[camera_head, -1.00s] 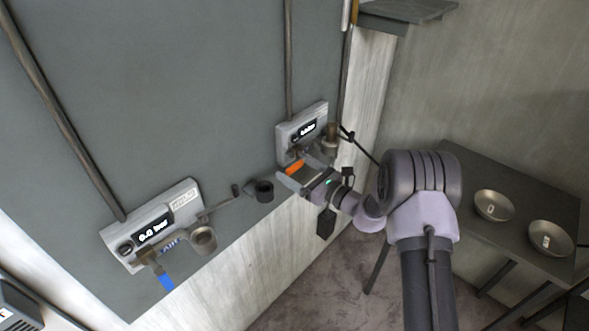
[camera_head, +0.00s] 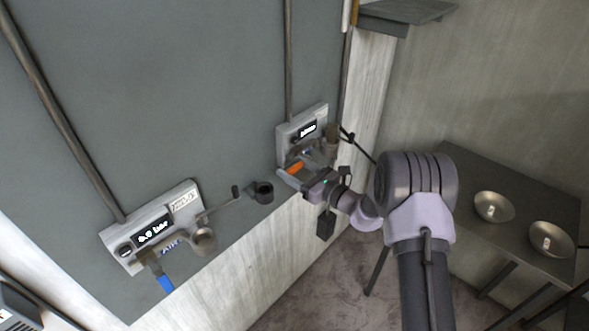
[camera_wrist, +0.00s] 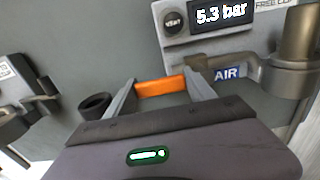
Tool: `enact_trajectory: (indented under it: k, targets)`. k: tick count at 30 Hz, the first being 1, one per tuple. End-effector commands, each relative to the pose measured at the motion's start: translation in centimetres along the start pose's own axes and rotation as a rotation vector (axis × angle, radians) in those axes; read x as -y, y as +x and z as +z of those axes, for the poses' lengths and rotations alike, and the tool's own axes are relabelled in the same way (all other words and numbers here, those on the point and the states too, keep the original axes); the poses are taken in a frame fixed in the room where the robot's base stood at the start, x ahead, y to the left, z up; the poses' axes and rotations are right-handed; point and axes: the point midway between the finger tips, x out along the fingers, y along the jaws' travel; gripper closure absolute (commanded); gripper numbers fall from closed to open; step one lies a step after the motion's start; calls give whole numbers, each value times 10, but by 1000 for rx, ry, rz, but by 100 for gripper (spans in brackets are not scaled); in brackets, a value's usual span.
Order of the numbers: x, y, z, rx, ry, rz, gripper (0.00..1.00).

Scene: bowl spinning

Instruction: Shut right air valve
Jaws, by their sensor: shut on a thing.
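The right air valve unit (camera_head: 302,130) is a grey box on the dark wall panel, with a small lit display. Its orange handle (camera_head: 295,167) sits below the box. In the wrist view the orange handle (camera_wrist: 161,87) lies crosswise between my fingertips, and the display (camera_wrist: 222,13) above reads 5.3 bar beside a blue AIR label (camera_wrist: 227,72). My gripper (camera_head: 291,172) is shut on the orange handle. It also shows in the wrist view (camera_wrist: 163,88), with a finger at each end of the handle. The lower part of the valve is partly hidden by my gripper.
A second unit (camera_head: 152,226) with a blue handle (camera_head: 166,283) is at the lower left. A dark round cup (camera_head: 263,192) sticks out between the units. A table (camera_head: 465,160) with two metal bowls (camera_head: 494,206) stands at the right.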

Motion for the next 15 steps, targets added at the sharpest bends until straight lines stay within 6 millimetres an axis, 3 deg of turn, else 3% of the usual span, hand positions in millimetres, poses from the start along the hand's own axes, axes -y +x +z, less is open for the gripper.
enact_trajectory:
  k: [8, 15]
  targets:
    - [0, 0, -10, -1, -84, 1, 100]
    - [2, 0, -24, 1, -275, 0, 100]
